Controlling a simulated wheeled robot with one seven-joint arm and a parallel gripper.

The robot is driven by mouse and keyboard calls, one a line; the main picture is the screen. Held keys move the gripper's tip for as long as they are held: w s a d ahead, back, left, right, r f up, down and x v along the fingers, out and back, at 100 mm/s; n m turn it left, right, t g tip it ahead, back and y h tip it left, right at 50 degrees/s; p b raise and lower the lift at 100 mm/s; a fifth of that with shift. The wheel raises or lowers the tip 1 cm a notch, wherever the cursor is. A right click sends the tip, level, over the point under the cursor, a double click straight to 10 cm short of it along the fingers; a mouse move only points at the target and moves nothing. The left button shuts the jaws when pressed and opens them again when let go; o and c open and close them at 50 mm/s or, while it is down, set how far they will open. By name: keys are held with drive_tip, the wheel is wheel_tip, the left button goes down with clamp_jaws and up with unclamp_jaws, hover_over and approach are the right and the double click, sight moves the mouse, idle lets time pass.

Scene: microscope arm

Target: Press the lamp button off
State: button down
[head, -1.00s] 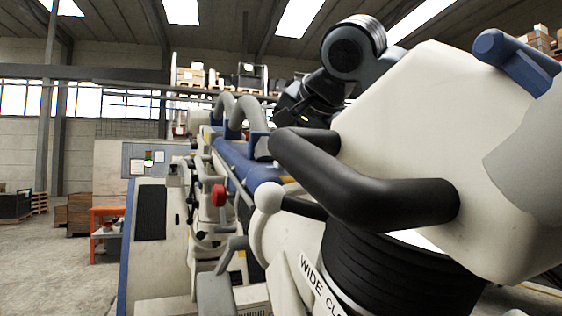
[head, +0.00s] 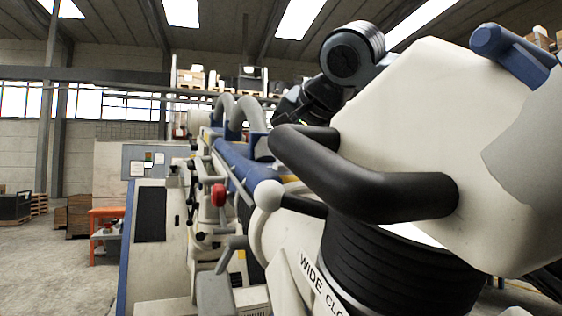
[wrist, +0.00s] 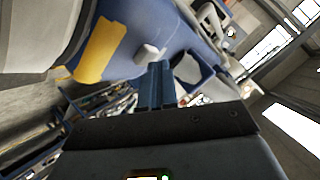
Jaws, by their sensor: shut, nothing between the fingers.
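My gripper (wrist: 156,84) is shut and empty in the wrist view, its fingers close together and pointing at a blue machine body (wrist: 215,68). A small pale block-like button (wrist: 148,53) stands out from the blue surface just beyond the fingertips. It may be the lamp button; I cannot tell for sure, nor whether the fingers touch it. In the head view my arm reaches behind a large white housing (head: 440,130), and the fingertips are hidden there.
A thick black handle (head: 360,190) on the housing and black bellows (head: 390,265) fill the near right. A white ball knob (head: 268,195) and a red knob (head: 218,195) stick out near the middle. A yellow label (wrist: 100,50) lies left of the fingers. Open floor shows at left.

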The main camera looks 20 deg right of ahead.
drive_tip(key=shift+s+r, duration=0.1)
drive_tip(key=shift+r, duration=0.25)
drive_tip(key=shift+p, duration=0.3)
wheel_tip(320, 180, up, 6)
drive_tip(key=s+p, duration=0.1)
drive_tip(key=p, duration=0.2)
drive_tip(key=shift+s+p, duration=0.25)
drive_tip(key=shift+p, duration=0.15)
drive_tip(key=shift+f, duration=0.1)
